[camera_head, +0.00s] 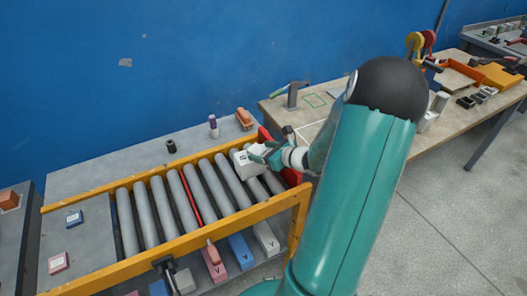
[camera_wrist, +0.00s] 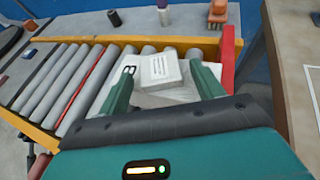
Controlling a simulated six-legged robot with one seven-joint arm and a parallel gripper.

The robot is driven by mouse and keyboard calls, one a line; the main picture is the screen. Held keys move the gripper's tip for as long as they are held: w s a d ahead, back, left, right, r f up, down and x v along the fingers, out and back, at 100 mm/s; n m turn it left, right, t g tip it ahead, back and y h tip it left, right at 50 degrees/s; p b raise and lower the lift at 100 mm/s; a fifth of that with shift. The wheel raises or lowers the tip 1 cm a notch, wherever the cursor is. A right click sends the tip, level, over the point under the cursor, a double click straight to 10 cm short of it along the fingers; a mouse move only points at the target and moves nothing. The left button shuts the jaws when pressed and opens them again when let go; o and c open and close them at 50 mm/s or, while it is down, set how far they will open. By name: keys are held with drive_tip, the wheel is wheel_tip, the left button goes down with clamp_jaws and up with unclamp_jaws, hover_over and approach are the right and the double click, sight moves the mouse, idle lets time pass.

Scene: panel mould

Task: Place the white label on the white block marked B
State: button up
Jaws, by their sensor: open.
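The white block (camera_head: 241,163) stands on the rollers near the right end of the conveyor. In the wrist view the block (camera_wrist: 128,72) shows a dark mark that looks like a B lying on its side. The white label (camera_wrist: 158,69), a flat pale piece with dark lines, lies on top of the block. My gripper (camera_wrist: 163,57) is open, with one green finger on either side of the label. In the head view my gripper (camera_head: 267,152) is at the block's right side and partly hides it. I cannot tell whether the fingers touch the label.
The yellow conveyor rail (camera_head: 190,238) runs along the front, and a red end stop (camera_head: 266,138) stands at the right. Several coloured blocks, one blue (camera_head: 241,251), sit below the rail. A wooden table (camera_head: 330,118) stands to the right. The rollers (camera_head: 150,215) left of the block are clear.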

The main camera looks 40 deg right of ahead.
drive_tip(key=shift+s+r, duration=0.1)
drive_tip(key=shift+r, duration=0.1)
drive_tip(key=v, duration=1.2)
drive_tip(key=w+a+r+n+g+y, duration=0.2)
drive_tip(key=a+r+n+g, duration=0.15)
drive_tip(key=a+n, duration=0.65)
drive_tip(key=w+a+r+n+g+y, duration=0.1)
drive_tip(key=a+r+n+g+y, duration=0.2)
drive_tip(key=a+n, duration=0.7)
drive_tip(key=s+a+r+n+h, duration=0.3)
drive_tip(key=a+r+n, duration=0.1)
drive_tip(key=a+n, duration=0.3)
drive_tip(key=s+a+r+n+g+h, duration=0.1)
drive_tip(key=s+a+r+n+h, duration=0.2)
drive_tip(key=a+r+n, duration=0.2)
drive_tip(key=shift+s+a+n, duration=0.4)
drive_tip(key=shift+a+n, duration=0.6)
drive_tip(key=shift+n, duration=0.4)
